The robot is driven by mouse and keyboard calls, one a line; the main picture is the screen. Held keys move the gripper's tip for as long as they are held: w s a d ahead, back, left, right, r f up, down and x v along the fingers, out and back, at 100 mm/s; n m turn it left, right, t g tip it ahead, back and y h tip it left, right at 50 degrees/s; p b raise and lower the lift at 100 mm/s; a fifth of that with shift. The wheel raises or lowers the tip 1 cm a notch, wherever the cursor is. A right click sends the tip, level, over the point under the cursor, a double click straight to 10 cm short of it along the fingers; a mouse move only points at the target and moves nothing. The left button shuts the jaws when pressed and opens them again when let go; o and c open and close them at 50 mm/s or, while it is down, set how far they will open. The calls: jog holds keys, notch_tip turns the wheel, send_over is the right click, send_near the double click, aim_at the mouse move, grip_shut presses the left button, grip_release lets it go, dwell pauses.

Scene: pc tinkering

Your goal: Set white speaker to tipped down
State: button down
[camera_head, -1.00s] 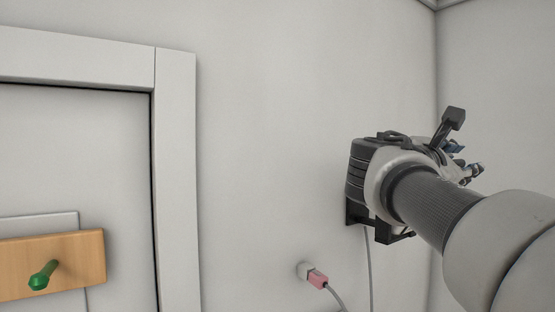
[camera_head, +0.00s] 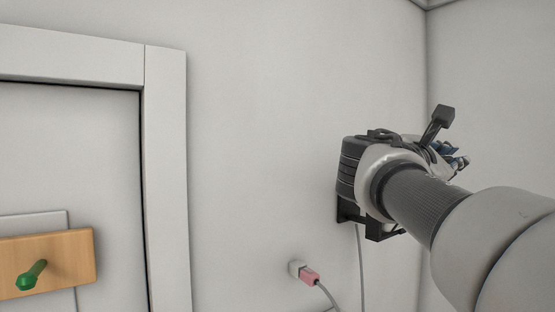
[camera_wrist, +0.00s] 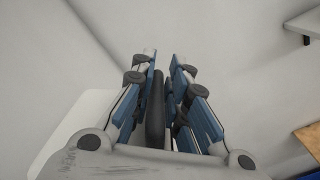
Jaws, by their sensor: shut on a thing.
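My gripper (camera_head: 452,157) is at the right of the head view, beyond my forearm and near the wall corner. In the wrist view its two blue-and-grey fingers (camera_wrist: 162,68) are closed in on a dark upright bar (camera_wrist: 155,112). I cannot tell for sure whether this bar is part of the white speaker. A pale panel with a rounded corner (camera_wrist: 68,128) shows at the left of the wrist view, partly behind the gripper; it may be the speaker. My arm hides any clear sight of the speaker in the head view, so its tilt cannot be read.
A black bracket (camera_head: 345,212) sits at the wall below my wrist, with a cable beneath it. A pink plug (camera_head: 310,280) is in a wall socket. A framed door with a wooden plate (camera_head: 70,255) and green handle (camera_head: 33,275) is at the left. The wall between is clear.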

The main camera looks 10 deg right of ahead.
jog(key=shift+w+a+r+p, duration=0.15)
jog(key=shift+r+p, duration=0.15)
jog(key=shift+r, duration=0.15)
jog(key=c, duration=1.9)
grip_release()
jog(key=shift+o, duration=1.3)
jog(key=shift+w+f, duration=0.1)
jog(key=shift+w, duration=0.05)
jog(key=v, duration=1.2)
